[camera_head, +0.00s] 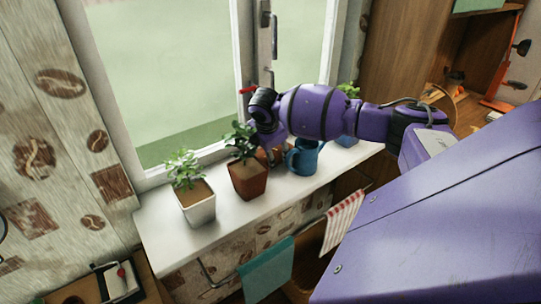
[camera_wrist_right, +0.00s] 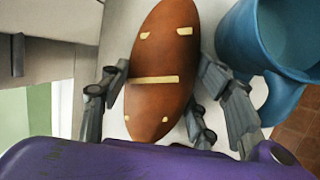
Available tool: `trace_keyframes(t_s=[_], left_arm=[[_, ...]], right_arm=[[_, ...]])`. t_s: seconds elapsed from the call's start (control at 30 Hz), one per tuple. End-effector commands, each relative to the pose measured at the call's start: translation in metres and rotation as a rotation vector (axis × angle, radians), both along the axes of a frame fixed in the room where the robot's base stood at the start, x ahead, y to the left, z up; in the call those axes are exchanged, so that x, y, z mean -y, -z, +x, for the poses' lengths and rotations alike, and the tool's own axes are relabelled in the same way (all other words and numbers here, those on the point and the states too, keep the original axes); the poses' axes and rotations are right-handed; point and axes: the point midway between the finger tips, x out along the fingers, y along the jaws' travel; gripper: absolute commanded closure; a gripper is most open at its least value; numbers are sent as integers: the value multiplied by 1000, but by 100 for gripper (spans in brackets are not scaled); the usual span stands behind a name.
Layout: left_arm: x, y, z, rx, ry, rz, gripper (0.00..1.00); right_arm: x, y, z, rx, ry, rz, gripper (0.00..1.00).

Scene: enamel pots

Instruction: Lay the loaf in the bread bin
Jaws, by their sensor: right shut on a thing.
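The loaf (camera_wrist_right: 160,60) is a long brown oval with pale score marks. In the right wrist view it sits between the fingers of my right gripper (camera_wrist_right: 158,100), which is shut on it. In the head view my right arm reaches in from the right over the white windowsill. Its gripper (camera_head: 268,148) is low behind the potted plant, so the loaf is mostly hidden there. I cannot make out a bread bin for certain. My left gripper is in neither view.
A blue watering can (camera_head: 303,157) stands close beside the loaf, also in the wrist view (camera_wrist_right: 275,45). A terracotta-potted plant (camera_head: 247,180) and a white-potted plant (camera_head: 197,205) stand on the sill (camera_head: 160,235). Towels hang below. A light box with a red knob (camera_head: 120,283) is at lower left.

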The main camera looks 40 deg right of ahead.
Motion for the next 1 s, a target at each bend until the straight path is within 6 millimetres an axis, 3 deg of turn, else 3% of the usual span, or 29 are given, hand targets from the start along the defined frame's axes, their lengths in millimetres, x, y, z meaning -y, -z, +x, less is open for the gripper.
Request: trace_keyframes(t_s=[0.27,0.87,1.0], left_arm=[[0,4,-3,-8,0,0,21],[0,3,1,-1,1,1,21],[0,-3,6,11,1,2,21]], right_arm=[[1,-9,-4,0,-1,-2,83],[0,-115,-3,4,1,0,83],[-1,-117,-28,-1,-1,-3,83]])
